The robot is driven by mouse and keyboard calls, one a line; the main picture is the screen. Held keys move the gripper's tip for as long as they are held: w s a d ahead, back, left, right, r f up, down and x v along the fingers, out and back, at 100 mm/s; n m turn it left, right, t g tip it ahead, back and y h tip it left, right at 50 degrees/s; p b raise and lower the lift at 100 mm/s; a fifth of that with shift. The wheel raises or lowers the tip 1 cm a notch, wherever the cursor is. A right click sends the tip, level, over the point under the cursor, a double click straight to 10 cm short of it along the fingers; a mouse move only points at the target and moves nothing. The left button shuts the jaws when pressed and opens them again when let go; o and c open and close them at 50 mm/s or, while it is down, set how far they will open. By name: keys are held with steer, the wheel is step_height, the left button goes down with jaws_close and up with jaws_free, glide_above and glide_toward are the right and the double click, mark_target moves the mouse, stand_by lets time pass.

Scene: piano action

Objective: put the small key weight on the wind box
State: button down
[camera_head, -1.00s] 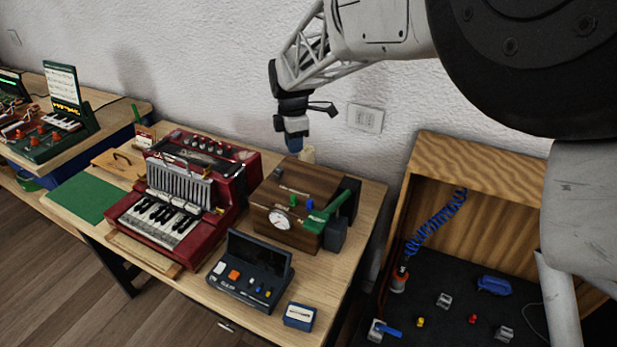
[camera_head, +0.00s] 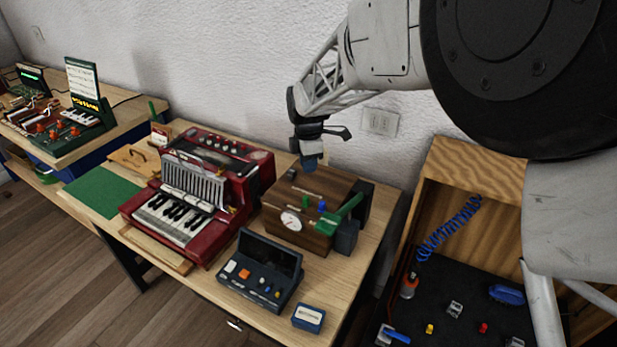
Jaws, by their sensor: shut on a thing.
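The wind box (camera_head: 304,241) is a brown wooden box with a round white dial on its front and a green lever on its right. It stands on the middle table. I cannot tell if the tip touches the box. A small grey piece (camera_head: 291,173) shows at the box's left rear edge.
A red accordion-like keyboard (camera_head: 225,165) stands left of the box. A dark console with a raised lid (camera_head: 262,281) and a small blue box (camera_head: 308,318) are in front. A wooden case (camera_head: 476,169) with small parts stands right. A green mat (camera_head: 102,190) is clear.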

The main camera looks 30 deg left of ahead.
mark_target(308, 185)
steer(key=shift+f, duration=0.55)
steer(key=shift+f, duration=0.1)
steer(key=shift+f, duration=1.8)
steer(key=shift+f, duration=0.1)
steer(key=c, duration=1.1)
jaws_free()
steer(key=shift+o, duration=0.2)
step_height(308, 185, up, 12)
steer(key=shift+r, duration=0.1)
